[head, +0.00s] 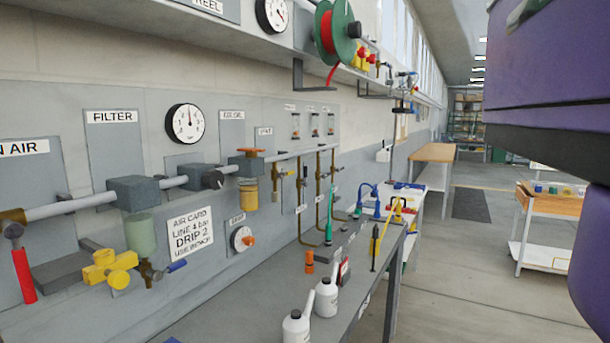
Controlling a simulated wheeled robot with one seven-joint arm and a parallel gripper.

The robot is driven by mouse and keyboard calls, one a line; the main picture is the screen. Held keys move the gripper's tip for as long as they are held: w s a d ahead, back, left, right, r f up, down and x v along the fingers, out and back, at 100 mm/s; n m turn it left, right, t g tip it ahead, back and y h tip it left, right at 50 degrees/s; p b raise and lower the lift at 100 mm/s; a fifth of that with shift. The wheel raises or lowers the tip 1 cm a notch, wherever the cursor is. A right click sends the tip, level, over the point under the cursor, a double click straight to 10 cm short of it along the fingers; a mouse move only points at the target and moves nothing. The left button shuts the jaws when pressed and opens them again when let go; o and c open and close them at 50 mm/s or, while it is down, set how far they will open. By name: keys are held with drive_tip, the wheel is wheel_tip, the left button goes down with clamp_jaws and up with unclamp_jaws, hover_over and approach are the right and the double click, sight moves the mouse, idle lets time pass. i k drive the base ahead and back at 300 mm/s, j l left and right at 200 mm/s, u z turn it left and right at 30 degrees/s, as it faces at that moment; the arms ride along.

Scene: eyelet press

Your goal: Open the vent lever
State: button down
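A small label (264,131) on the wall panel seems to read VENT, but it is too small to be sure. Below it a thin brass fitting with a small yellow handle (276,184) hangs from the grey air pipe (225,170); I cannot tell whether this is the vent lever or how it is set. A red lever (24,275) hangs down at the far left under a label ending in "N AIR". A short blue handle (176,266) sits beside a yellow valve (110,268) below the filter bowl (140,235). My gripper is not in view.
A grey bench (345,270) runs along the wall with white bottles (297,328) and upright tools on it. A hose reel (335,33) hangs above. Purple parts of my arm fill the right edge. The floor (450,270) right of the bench is clear up to a wooden-topped cart (555,200).

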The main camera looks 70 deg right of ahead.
sight(281, 174)
drive_tip(key=z, duration=1.45)
drive_tip(key=i+l, duration=0.4)
drive_tip(key=i, duration=0.2)
drive_tip(key=l+z, duration=0.05)
